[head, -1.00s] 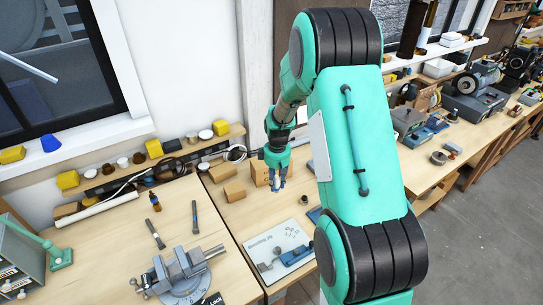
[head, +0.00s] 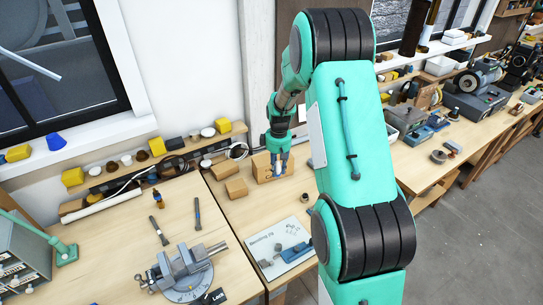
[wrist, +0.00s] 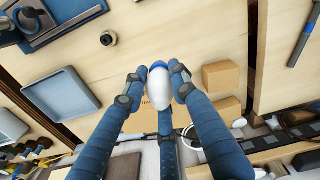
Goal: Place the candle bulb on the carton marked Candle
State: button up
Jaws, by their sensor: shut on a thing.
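My gripper (head: 279,166) is shut on the candle bulb, seen best in the wrist view. The bulb (wrist: 159,91) is a white, elongated shape with a blue end, held between blue fingers. In the head view my gripper is in front of or over a large brown carton (head: 260,168); I cannot tell the exact gap. In the wrist view this carton (wrist: 124,101) lies behind the fingers and bulb, which hide most of its printed lettering. I cannot read the whole mark.
Two smaller brown cartons (head: 225,169) (head: 236,189) stand left of the large one. A printed mat (head: 275,246) with tools lies nearer. A vise (head: 185,265) stands front left. A small dark round part (head: 305,198) lies on bare bench to the right.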

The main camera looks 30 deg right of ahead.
jog(key=w+d, duration=0.1)
jog(key=w, duration=0.3)
jog(key=w+d+f+p, duration=0.1)
jog(key=w+d, duration=0.1)
jog(key=w, duration=0.3)
jog(key=w+d+p, duration=0.1)
jog(key=w+d, duration=0.1)
jog(key=w, duration=0.3)
jog(key=shift+f, duration=0.2)
jog(key=shift+f+p, duration=0.3)
jog(key=shift+f, duration=1.45)
jog(key=shift+f, duration=0.15)
jog(key=o, duration=1.1)
jog(key=shift+c, duration=0.2)
jog(key=shift+r, duration=0.2)
notch_tip(320, 180, up, 12)
jog(key=b, duration=0.1)
jog(key=shift+s, duration=0.1)
